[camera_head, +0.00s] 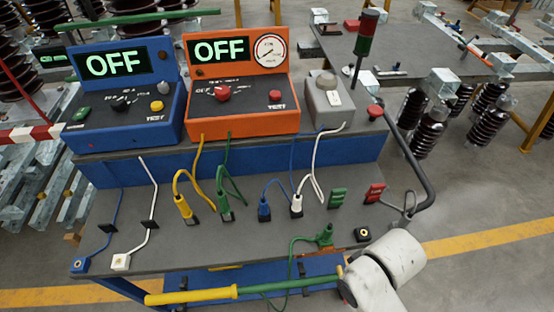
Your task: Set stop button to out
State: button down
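A red mushroom-shaped button (375,111), which looks like the stop button, sits at the right end of the upper shelf, just right of the grey box (328,100). Its cap rests over a dark base. I cannot tell whether it is in or out. White rounded links of my arm (400,256) show at the lower right, well below the button. My gripper cannot be made out.
A blue unit (115,62) and an orange unit (240,120) read OFF. A red and green signal lamp (366,36) stands behind the button. A dark bent rail (418,160) runs down right of it. Cables and plugs crowd the lower bench (170,240).

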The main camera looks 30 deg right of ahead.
aim_at(375, 111)
jog(key=k+z, duration=0.15)
jog(key=z, duration=0.55)
